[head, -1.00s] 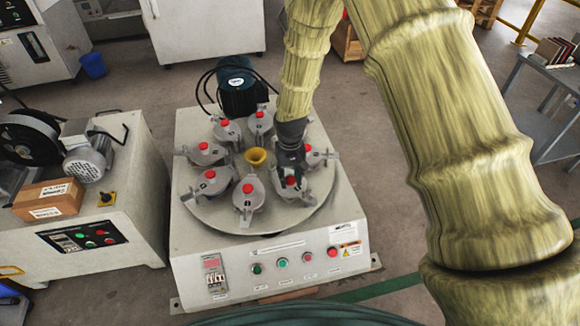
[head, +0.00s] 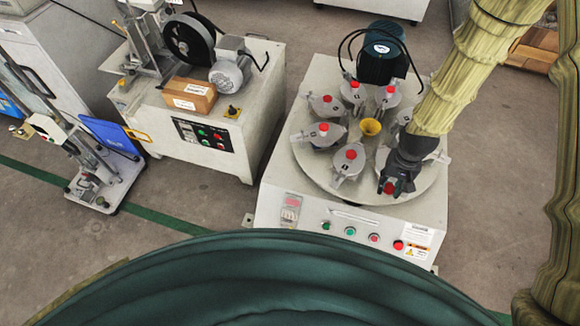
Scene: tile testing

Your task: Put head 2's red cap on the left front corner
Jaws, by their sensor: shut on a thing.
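My gripper (head: 392,184) is shut on a red cap (head: 389,188) at the front right of the round grey turntable (head: 318,172). The gripper hides most of the head behind it, and I cannot tell how high the cap is above the table. Several grey heads with red caps stand around the turntable, such as the front one (head: 350,155) and the left one (head: 323,129). Their number labels are too small to read surely. The pale machine top has its left front corner (head: 268,186) bare, left of the turntable and well left of my gripper.
A yellow funnel (head: 371,127) stands at the turntable's centre and a teal motor (head: 381,55) behind it. Buttons and a switch panel (head: 291,207) line the machine's front. Another machine with a cardboard box (head: 189,95) stands to the left, across a floor gap.

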